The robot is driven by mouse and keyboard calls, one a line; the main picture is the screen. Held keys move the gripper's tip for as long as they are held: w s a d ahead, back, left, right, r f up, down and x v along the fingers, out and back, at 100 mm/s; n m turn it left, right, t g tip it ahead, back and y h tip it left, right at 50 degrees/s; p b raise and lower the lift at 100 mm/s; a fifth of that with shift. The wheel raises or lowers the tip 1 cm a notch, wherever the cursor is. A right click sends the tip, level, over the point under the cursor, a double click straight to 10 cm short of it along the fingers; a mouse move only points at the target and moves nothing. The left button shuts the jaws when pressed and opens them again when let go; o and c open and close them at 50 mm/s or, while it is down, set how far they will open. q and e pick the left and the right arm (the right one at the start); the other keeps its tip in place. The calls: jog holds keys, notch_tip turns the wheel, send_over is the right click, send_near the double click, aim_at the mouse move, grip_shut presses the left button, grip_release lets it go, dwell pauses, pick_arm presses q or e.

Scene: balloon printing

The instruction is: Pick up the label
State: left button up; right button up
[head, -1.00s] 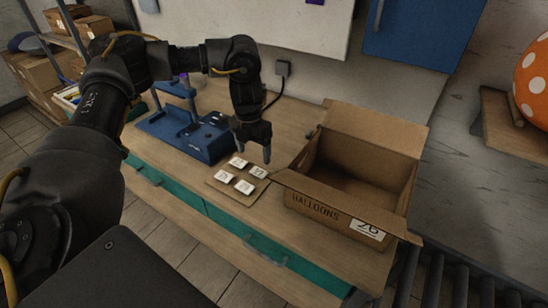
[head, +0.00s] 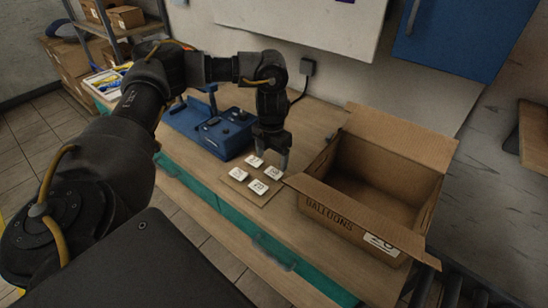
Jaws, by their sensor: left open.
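Several small white labels with dark print lie on a thin brown board on the workbench, in the middle of the head view. One label (head: 259,187) is nearest the front, one label (head: 237,173) is at the left, one label (head: 255,161) is at the back and one label (head: 273,172) is at the right. My left gripper (head: 271,163) points down just above the back and right labels, its fingers apart with nothing seen between them. I cannot tell whether it touches a label. My right gripper is not in view.
An open cardboard box (head: 340,215) marked BALLOONS stands close to the right of the labels, its flaps spread. A blue machine (head: 222,138) stands behind and left of them. The wooden bench (head: 225,205) is clear in front of the board. A blue cabinet (head: 455,40) hangs at upper right.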

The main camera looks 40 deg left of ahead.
aim_at(272, 174)
pick_arm(q)
notch_tip(272, 174, down, 4)
jog(key=shift+f+p, duration=0.25)
jog(key=shift+p, duration=0.55)
jog(key=shift+d+f, duration=0.1)
jog(key=shift+f, duration=0.15)
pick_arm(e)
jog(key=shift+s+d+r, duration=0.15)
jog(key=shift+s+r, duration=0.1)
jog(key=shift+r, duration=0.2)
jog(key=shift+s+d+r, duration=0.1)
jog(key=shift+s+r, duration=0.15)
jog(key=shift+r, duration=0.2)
pick_arm(q)
jog(key=shift+f, duration=0.25)
jog(key=c, duration=1.1)
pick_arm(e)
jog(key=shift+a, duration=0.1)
